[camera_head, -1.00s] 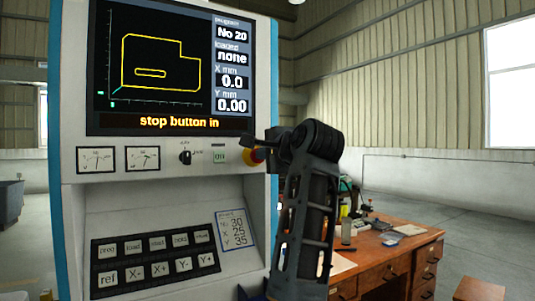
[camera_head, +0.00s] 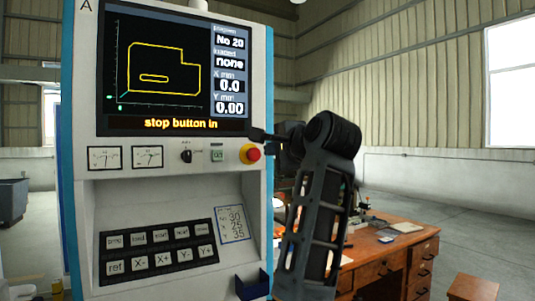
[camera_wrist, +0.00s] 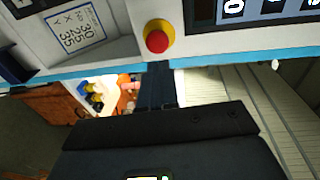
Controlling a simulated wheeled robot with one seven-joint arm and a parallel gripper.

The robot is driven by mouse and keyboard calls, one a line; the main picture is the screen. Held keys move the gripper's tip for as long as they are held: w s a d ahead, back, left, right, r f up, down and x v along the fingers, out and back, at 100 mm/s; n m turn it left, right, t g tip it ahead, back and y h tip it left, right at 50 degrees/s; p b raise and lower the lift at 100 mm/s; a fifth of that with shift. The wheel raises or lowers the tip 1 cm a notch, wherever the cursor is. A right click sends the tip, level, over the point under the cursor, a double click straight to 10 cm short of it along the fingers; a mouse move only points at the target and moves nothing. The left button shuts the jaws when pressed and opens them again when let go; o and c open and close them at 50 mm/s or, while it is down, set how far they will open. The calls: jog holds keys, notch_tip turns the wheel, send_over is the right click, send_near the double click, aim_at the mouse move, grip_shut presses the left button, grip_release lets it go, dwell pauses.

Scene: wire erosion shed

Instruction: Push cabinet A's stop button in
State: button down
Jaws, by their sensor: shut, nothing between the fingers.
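Cabinet A (camera_head: 85,200) is a pale grey machine console with blue edges, marked A at its top left. Its red stop button (camera_head: 253,154) with a yellow collar is at the right end of the control row. The orange line on its screen (camera_head: 165,60) reads "stop button in". My gripper (camera_head: 257,134) is shut and empty, its tip just above and right of the button in the picture. In the wrist view the red button (camera_wrist: 157,41) shows fully, and the shut fingers (camera_wrist: 158,70) end below it, apart from it in the picture. I cannot tell how deep the button sits.
A selector knob (camera_head: 186,156), a green key (camera_head: 217,154) and two dials (camera_head: 148,157) share the control row. A keypad (camera_head: 160,250) is below. A wooden desk (camera_head: 395,262) with things on it stands behind at right. A stool (camera_head: 474,288) is at the lower right.

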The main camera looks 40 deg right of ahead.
jog(key=b+v, duration=0.1)
jog(key=v, duration=0.5)
jog(key=shift+s+f, duration=0.1)
dwell(0.5)
jog(key=a+f+n, duration=0.2)
jog(key=f+n, duration=0.1)
jog(key=f, duration=0.7)
jog(key=a+f+n, duration=0.2)
jog(key=f+n, duration=0.2)
jog(key=f, duration=0.5)
jog(key=s+a+f+n+y, duration=0.1)
jog(key=s+a+f+n, duration=0.25)
jog(key=f, duration=0.35)
jog(key=s+a+f+n+y, duration=0.1)
jog(key=s+a+f+n, duration=0.2)
jog(key=s+f, duration=0.35)
jog(key=s+a+f+n+y, duration=0.2)
jog(key=s+a+f+n, duration=0.45)
jog(key=s, duration=0.65)
jog(key=s+a+f+n+y, duration=0.1)
jog(key=s+a, duration=0.2)
jog(key=s, duration=0.5)
jog(key=s+a+f+n+g, duration=0.1)
jog(key=s+a, duration=0.2)
jog(key=s, duration=0.5)
jog(key=shift+a+y, duration=0.15)
jog(key=shift+y, duration=0.25)
